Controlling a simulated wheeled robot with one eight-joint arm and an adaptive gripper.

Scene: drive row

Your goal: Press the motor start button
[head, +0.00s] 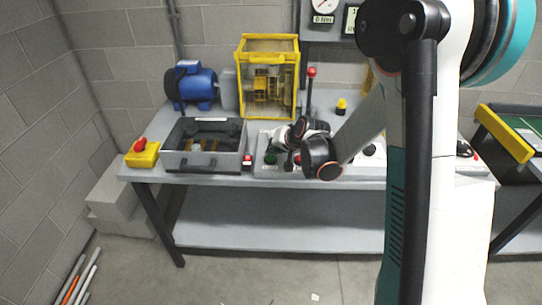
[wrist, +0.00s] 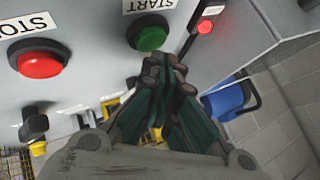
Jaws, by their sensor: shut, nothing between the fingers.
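The green start button (wrist: 152,35) sits under a START label on a grey control panel in the wrist view, and it also shows in the head view (head: 270,158). My gripper (wrist: 168,72) is shut and empty, its fingertips close to the button's lower edge in the picture. I cannot tell whether they touch it. In the head view my gripper (head: 290,158) points down over the panel, just right of the green button. The red stop button (wrist: 40,62) is left of the start button in the wrist view.
A lit red lamp (wrist: 205,27) is beside the start button. A grey open box (head: 182,162) and a yellow emergency stop box (head: 142,154) stand to the left on the bench. A blue motor (head: 191,86) and yellow guard cage (head: 267,76) stand behind.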

